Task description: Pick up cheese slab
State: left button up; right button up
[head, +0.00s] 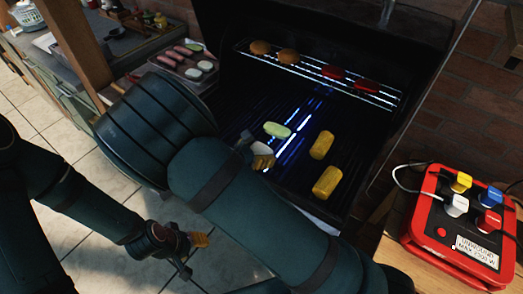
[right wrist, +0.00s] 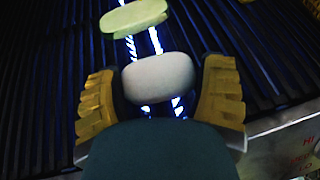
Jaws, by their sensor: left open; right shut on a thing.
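The cheese slab is a pale, rounded block. In the right wrist view the cheese slab (right wrist: 158,77) sits between the yellow-padded fingers of my right gripper (right wrist: 160,97), which is shut on it, over the dark grill bars. In the head view the slab (head: 261,148) is small and partly hidden by my right gripper (head: 258,154) and arm. I cannot tell whether it touches the bars. My left gripper (head: 186,242) is open and empty, low over the tiled floor, away from the grill.
A green slice (head: 277,130) lies just beyond the slab. Two yellow corn pieces (head: 322,145) lie to its right. An upper rack (head: 310,73) holds brown patties and red pieces. A food tray (head: 203,82) stands left; a red plug box (head: 425,215) stands right.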

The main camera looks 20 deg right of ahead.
aim_at(260, 151)
notch_tip(260, 151, up, 10)
jog(key=p, duration=0.2)
jog(key=shift+p, duration=0.3)
jog(key=shift+c, duration=0.8)
jog(key=d+r+n+t+y, duration=0.1)
jog(key=w+d+r+n+t+y, duration=0.1)
jog(key=n, duration=0.1)
jog(key=d+r+n+t, duration=0.1)
jog(key=t, duration=0.1)
jog(key=shift+w+d+r+n+y, duration=0.1)
jog(key=shift+w+d+n+y, duration=0.2)
jog(key=shift+d+n+y, duration=0.1)
jog(key=shift+s+r+n+t+y, duration=0.1)
jog(key=shift+r+n+t+y, duration=0.2)
jog(key=shift+n+y, duration=0.3)
jog(key=shift+s+r+n+t+y, duration=0.1)
jog(key=shift+r+n+t+y, duration=0.05)
jog(key=shift+n+t+y, duration=0.35)
jog(key=n+y, duration=0.1)
jog(key=s+n+y, duration=0.1)
jog(key=shift+a+r+t+y, duration=0.3)
jog(key=shift+a+r+t, duration=0.1)
